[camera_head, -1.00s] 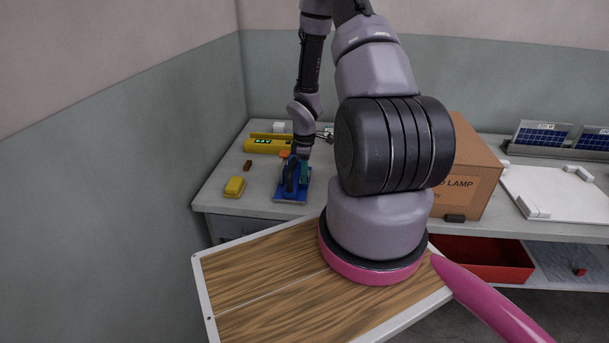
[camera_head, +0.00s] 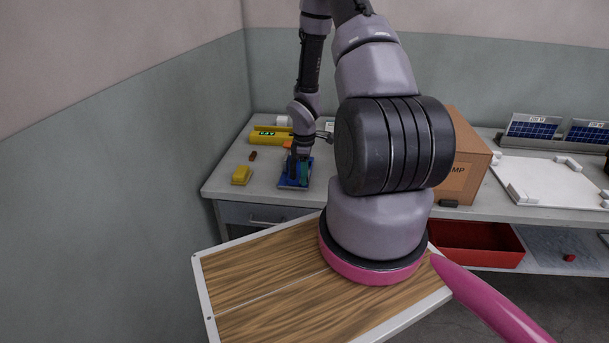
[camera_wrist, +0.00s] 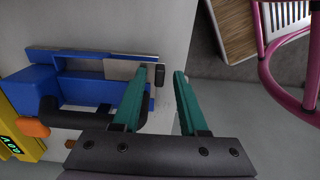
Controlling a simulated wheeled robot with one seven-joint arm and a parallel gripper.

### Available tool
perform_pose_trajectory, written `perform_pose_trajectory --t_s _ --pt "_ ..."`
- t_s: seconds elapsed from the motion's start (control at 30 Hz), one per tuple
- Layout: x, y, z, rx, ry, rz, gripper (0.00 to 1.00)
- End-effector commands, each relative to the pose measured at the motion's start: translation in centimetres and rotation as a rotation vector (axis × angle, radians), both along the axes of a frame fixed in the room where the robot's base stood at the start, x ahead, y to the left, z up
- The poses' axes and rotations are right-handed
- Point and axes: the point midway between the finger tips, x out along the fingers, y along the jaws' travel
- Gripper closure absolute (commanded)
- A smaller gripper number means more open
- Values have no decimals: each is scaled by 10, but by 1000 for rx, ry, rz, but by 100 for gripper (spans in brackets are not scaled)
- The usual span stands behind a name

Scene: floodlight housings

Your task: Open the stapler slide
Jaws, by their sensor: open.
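The stapler (camera_wrist: 85,85) is blue with a black curved handle and a grey metal slide plate (camera_wrist: 130,69) at one end. In the head view the stapler (camera_head: 292,184) stands on the bench, largely hidden behind my gripper. A small black tab (camera_wrist: 160,76) stands at the end of the slide plate. My gripper (camera_wrist: 162,72) is open, with two green fingers. In the wrist view the tab shows between the two fingertips, close to the left one. I cannot tell whether either finger touches it. The left finger overlaps the end of the slide plate.
A yellow device with a display (camera_head: 267,136) lies behind the stapler, and a yellow block (camera_head: 241,175) lies to its left. A cardboard box (camera_head: 466,165) stands to the right on the grey bench (camera_head: 225,185). A red bin (camera_head: 475,245) sits under the bench.

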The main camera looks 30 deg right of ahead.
Motion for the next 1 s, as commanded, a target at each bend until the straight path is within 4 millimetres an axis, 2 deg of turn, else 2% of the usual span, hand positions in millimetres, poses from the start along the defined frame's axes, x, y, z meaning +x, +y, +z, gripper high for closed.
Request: perform_pose_trajectory --t_s 0.37,0.47,0.8,1.0 --pt "0 0 5 1 -1 -1 55" --pt "1 0 17 0 -4 -2 55" --pt "0 -1 84 -1 -4 -2 55" --pt "0 0 105 -1 -1 -1 55"
